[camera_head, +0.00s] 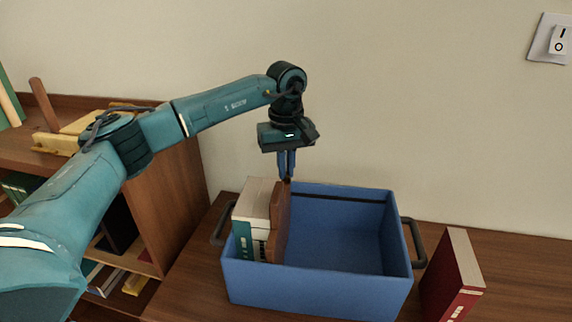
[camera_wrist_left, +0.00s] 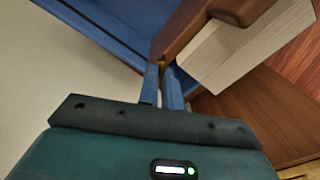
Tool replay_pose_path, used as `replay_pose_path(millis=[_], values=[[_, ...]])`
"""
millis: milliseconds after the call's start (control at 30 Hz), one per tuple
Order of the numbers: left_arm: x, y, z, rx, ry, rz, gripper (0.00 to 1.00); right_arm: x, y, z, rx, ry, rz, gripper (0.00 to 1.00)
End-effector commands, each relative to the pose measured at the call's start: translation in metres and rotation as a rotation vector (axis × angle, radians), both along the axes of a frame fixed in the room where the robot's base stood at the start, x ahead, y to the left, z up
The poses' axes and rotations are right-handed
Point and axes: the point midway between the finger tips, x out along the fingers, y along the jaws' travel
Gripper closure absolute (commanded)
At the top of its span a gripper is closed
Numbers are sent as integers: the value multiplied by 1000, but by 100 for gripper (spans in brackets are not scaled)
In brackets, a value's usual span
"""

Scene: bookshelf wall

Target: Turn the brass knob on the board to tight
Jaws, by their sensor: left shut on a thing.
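A brown wooden board (camera_head: 279,226) stands upright in the blue crate (camera_head: 320,296), against the right side of the books there. In the wrist view the board (camera_wrist_left: 202,22) runs from the fingertips to the upper right. My left gripper (camera_head: 287,179) points down over the crate, its blue fingers close together at the board's top edge. A small yellowish bit, apparently the brass knob (camera_wrist_left: 161,63), shows at the fingertips in the wrist view. The fingers hide most of it, and I cannot read its setting. My right gripper is not in view.
Pale-paged books (camera_head: 251,212) fill the crate's left end; its right part is empty. A red book (camera_head: 452,278) stands on the wooden top right of the crate. A bookshelf (camera_head: 182,185) is at the left, and a light switch (camera_head: 551,39) is on the wall.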

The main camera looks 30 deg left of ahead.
Motion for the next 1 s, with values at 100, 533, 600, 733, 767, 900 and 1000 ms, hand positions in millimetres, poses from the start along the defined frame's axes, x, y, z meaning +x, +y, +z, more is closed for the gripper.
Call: replay_pose_path(millis=[100,533,600,733,767,900,1000], values=[[0,0,1,-1,-1,-107,100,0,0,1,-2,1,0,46],[0,0,1,-1,-1,-386,100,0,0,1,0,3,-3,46],[0,0,1,-1,-1,-411,100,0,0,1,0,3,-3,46],[0,0,1,-1,1,-442,100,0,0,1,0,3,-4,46],[0,0,1,0,0,-447,100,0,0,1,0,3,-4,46],[0,0,1,-1,1,-459,100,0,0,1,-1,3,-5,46],[0,0,1,0,0,-462,100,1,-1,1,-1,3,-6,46]])
